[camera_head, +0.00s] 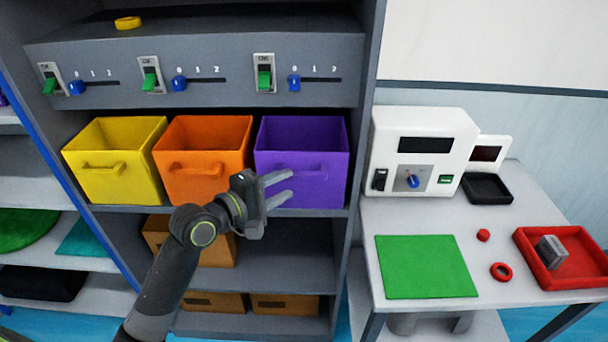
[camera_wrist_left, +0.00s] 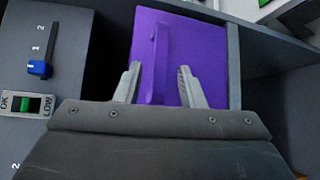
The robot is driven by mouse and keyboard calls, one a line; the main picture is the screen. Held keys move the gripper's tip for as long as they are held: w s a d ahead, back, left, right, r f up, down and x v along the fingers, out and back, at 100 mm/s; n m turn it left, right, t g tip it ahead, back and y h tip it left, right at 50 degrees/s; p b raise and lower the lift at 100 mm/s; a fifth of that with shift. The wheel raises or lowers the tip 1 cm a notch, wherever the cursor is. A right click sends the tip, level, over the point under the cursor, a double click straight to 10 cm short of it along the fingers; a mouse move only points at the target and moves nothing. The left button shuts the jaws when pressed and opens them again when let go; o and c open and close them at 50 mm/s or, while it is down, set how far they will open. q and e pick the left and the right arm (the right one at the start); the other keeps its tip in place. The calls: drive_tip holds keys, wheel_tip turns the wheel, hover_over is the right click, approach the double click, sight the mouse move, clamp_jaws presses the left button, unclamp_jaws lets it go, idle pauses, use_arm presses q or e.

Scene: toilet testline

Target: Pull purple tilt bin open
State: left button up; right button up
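The purple bin (camera_head: 325,150) sits on the middle shelf at the right end of a row of bins. Its top is open and its front handle is partly hidden behind my left gripper (camera_head: 284,189) in the head view. My left gripper is open, with its fingers pointing at the bin front. In the left wrist view the purple bin front (camera_wrist_left: 205,55) fills the middle. Its purple handle (camera_wrist_left: 158,65) lies between the two open fingers of my left gripper (camera_wrist_left: 158,86). I cannot tell whether the fingers touch it. My right gripper is not in view.
An orange bin (camera_head: 222,130) and a yellow bin (camera_head: 100,135) stand left of the purple one. The shelf's right upright (camera_head: 363,130) is close beside it. A switch panel (camera_head: 200,70) is above. A table (camera_head: 362,255) with a white machine (camera_head: 420,130) stands right.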

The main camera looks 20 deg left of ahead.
sight(301, 178)
use_arm(q)
drive_tip(key=x, duration=0.6)
drive_tip(key=shift+w+d+f, duration=0.1)
drive_tip(key=shift+w+d, duration=0.05)
drive_tip(key=shift+w, duration=0.25)
drive_tip(key=shift+c, duration=0.5)
clamp_jaws()
